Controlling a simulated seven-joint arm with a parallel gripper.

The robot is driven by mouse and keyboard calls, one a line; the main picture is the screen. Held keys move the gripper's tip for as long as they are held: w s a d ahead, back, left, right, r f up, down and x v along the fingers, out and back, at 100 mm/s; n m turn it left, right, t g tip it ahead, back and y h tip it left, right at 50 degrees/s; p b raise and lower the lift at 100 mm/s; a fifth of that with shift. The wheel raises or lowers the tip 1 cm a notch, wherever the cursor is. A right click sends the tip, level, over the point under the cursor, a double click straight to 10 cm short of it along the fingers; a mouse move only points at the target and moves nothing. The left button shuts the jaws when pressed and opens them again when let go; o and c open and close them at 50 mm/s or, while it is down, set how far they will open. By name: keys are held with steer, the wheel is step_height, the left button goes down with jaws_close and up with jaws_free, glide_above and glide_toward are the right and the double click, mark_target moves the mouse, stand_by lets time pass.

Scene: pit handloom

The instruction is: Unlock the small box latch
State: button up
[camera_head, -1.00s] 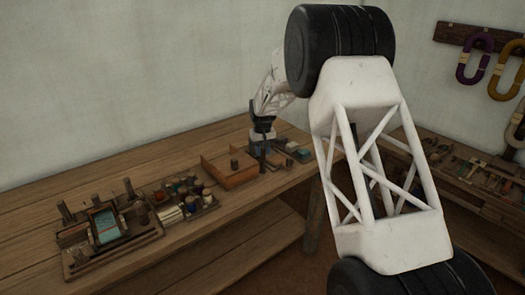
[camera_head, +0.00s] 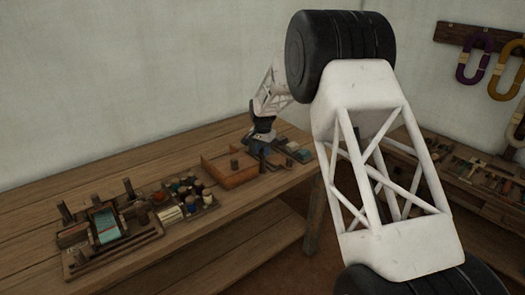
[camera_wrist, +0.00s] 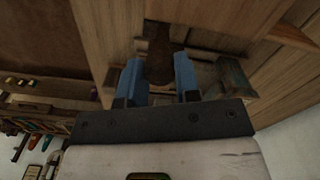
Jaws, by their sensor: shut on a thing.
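My gripper (camera_wrist: 158,78) has two blue fingers, shut on a dark brown wooden piece (camera_wrist: 159,58) between them in the wrist view. I cannot tell for sure whether this piece is the box latch. In the head view my gripper (camera_head: 262,146) is low over the right part of the bench, just right of an orange-brown wooden box (camera_head: 232,181). A dark peg (camera_head: 234,166) stands by the box. The fingertips and their contact are too small to read in the head view.
The wooden bench (camera_head: 130,160) holds a tray of spools (camera_head: 186,196) and a small loom-like frame (camera_head: 104,226) to the left. Small blocks (camera_head: 297,151) lie right of my gripper. A second bench with tools (camera_head: 470,175) stands at the right.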

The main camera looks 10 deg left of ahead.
mark_target(262, 150)
steer(key=shift+m, duration=0.4)
steer(key=o, duration=0.9)
steer(key=shift+r, duration=3.9)
